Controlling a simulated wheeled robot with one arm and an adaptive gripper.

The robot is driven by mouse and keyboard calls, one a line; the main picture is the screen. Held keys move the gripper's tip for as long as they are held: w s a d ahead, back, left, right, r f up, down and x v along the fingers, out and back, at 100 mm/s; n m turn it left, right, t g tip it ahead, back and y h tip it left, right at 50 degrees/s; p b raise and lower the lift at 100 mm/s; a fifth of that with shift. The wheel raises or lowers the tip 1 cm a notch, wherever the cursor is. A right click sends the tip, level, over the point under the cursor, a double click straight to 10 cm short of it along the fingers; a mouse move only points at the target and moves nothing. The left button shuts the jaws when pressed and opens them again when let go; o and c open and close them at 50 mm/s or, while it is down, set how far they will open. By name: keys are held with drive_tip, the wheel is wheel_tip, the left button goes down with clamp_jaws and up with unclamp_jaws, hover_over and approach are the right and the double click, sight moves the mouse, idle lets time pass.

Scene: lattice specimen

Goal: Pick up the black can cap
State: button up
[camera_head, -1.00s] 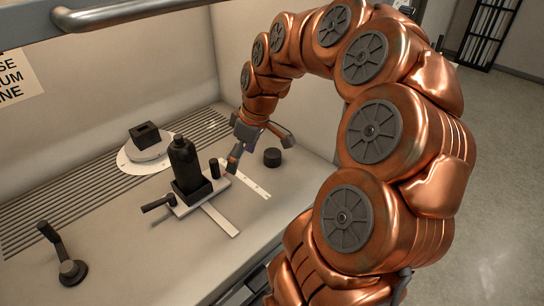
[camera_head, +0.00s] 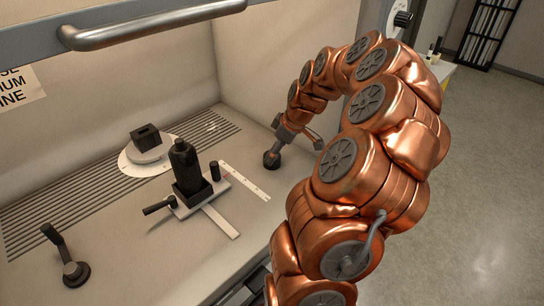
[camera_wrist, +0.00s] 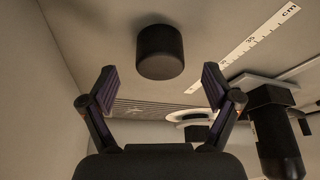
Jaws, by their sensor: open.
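The black can cap (camera_wrist: 160,54) is a short dark cylinder standing on the worktop. In the wrist view it lies just beyond my open fingertips, centred between them sideways, with no finger seen touching it. In the head view, the cap (camera_head: 271,160) is at the right of the worktop, and my gripper (camera_head: 286,146) is right beside it, partly overlapping it in the picture. My gripper (camera_wrist: 158,76) is open and empty in the wrist view.
A black bottle (camera_head: 184,165) stands in a holder left of the cap, beside a flat ruler (camera_head: 243,180). A white disc with a black block (camera_head: 145,137) sits further back. A black crank handle (camera_head: 66,260) is at front left. Enclosure walls stand behind the cap.

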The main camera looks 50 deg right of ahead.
drive_tip(key=shift+p+x, duration=0.4)
drive_tip(key=shift+x, duration=1.15)
drive_tip(key=c, duration=0.9)
drive_tip(key=shift+r, duration=0.1)
